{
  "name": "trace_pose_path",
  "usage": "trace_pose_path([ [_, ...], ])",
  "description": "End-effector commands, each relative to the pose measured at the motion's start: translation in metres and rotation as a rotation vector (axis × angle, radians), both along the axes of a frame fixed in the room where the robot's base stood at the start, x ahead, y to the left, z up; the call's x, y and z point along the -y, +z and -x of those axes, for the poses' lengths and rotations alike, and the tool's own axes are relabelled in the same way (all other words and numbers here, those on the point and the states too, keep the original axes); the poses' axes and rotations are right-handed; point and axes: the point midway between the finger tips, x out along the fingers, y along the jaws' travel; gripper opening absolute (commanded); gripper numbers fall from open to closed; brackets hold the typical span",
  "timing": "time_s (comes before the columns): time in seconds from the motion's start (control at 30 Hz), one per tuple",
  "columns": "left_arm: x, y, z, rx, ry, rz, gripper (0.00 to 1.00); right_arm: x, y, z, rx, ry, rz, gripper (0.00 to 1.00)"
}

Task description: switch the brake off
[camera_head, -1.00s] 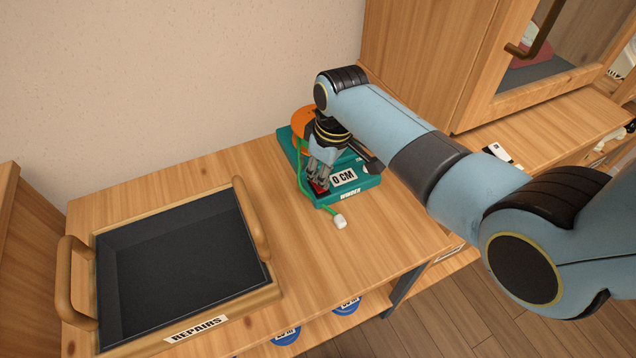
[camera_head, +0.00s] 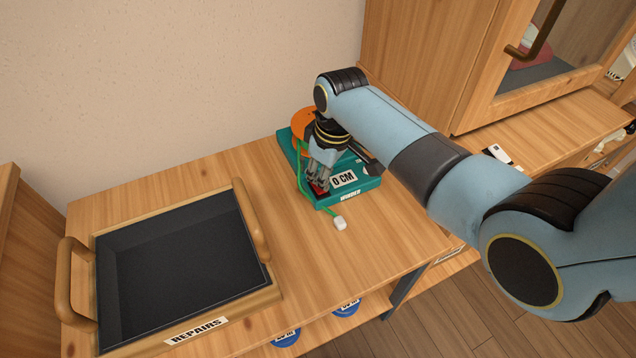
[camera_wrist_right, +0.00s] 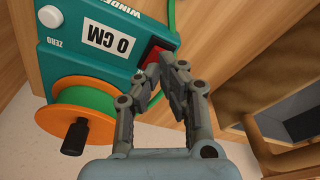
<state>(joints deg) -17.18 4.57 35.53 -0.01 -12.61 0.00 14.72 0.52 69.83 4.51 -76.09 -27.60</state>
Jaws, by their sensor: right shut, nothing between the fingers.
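The teal winder (camera_head: 371,184) sits on the wooden bench, with a "0 CM" display (camera_head: 344,178). It also shows in the right wrist view (camera_wrist_right: 55,18). A red rocker switch (camera_wrist_right: 154,54) is on its face, partly covered by my fingers; I take it for the brake, but its label is hidden. My right gripper (camera_wrist_right: 166,60) is shut and empty, its tips at the red switch; touching or just above, I cannot tell. In the head view the right gripper (camera_head: 319,185) points down over the winder's front left corner. My left gripper is not in view.
An orange spool (camera_head: 301,121) with green cord is at the winder's back. The cord runs down the winder's left side to a white end piece (camera_head: 340,223) on the bench. A black-lined "REPAIRS" tray (camera_head: 198,330) stands at left. Bare bench lies between tray and winder.

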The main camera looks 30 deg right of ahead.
Motion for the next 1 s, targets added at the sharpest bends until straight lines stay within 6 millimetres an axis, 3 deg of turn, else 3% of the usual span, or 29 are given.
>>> trace_pose_path([
  [1.0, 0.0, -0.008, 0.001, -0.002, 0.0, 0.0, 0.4, 0.0, -0.013, 0.0, 0.0, 0.0, 0.0, 0.0],
])
